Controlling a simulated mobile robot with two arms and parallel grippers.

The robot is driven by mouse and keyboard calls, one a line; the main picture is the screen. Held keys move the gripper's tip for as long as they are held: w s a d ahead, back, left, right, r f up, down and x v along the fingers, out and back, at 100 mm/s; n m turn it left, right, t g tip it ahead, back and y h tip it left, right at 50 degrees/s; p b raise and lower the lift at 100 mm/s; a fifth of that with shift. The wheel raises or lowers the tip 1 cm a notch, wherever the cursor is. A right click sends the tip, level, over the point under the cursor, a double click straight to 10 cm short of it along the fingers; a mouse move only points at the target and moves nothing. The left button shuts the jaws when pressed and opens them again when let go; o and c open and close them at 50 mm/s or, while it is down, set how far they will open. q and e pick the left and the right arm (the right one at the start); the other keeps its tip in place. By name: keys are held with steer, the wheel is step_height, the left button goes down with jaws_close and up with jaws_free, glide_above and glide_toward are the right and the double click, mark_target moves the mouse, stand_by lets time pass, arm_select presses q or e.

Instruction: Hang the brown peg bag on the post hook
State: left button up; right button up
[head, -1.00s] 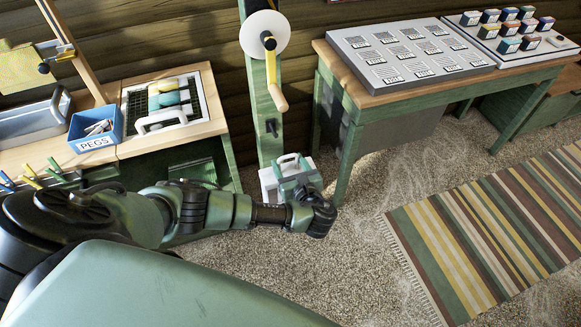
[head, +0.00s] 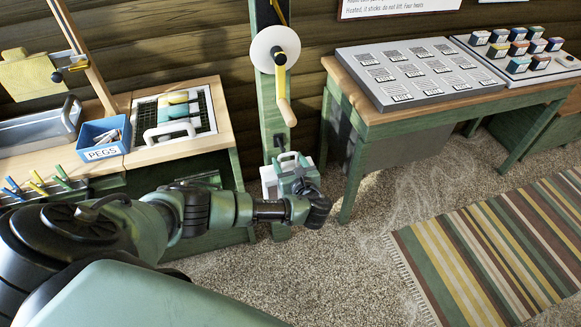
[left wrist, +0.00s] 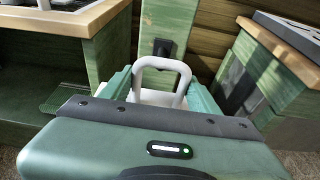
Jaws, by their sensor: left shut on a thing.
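My left gripper (head: 298,178) is shut on a pale thing with a white loop handle (head: 287,157), in front of the green post (head: 265,108). In the left wrist view the white handle (left wrist: 160,64) stands upright between the green fingers of the left gripper (left wrist: 160,92). The body of the held thing is mostly hidden, and no brown shows on it. A small black hook (head: 279,142) is on the post, just above the handle in the head view. The hook (left wrist: 163,48) shows behind the handle in the left wrist view. They look apart. My right gripper is not in view.
A white disc (head: 264,52) with a wooden crank handle is on the post above the hook. A bench with a blue PEGS bin (head: 91,136) stands left. A wooden table (head: 350,97) stands close on the right. Carpet and a striped rug (head: 500,235) lie in front.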

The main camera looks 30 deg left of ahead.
mark_target(283, 147)
arm_select(q)
steer(key=shift+w+a+b, duration=0.45)
steer(key=shift+w+a, duration=0.65)
steer(key=shift+a, duration=0.2)
steer(key=shift+w+a+b, duration=0.45)
steer(key=shift+w+a, duration=0.6)
steer(key=shift+a, duration=0.2)
steer(key=shift+p, duration=0.4)
steer(key=shift+f, duration=0.1)
steer(key=shift+f+b, duration=0.7)
steer(key=shift+f, duration=0.6)
stand_by(0.5)
steer(key=o, duration=1.8)
steer(key=shift+c, duration=0.2)
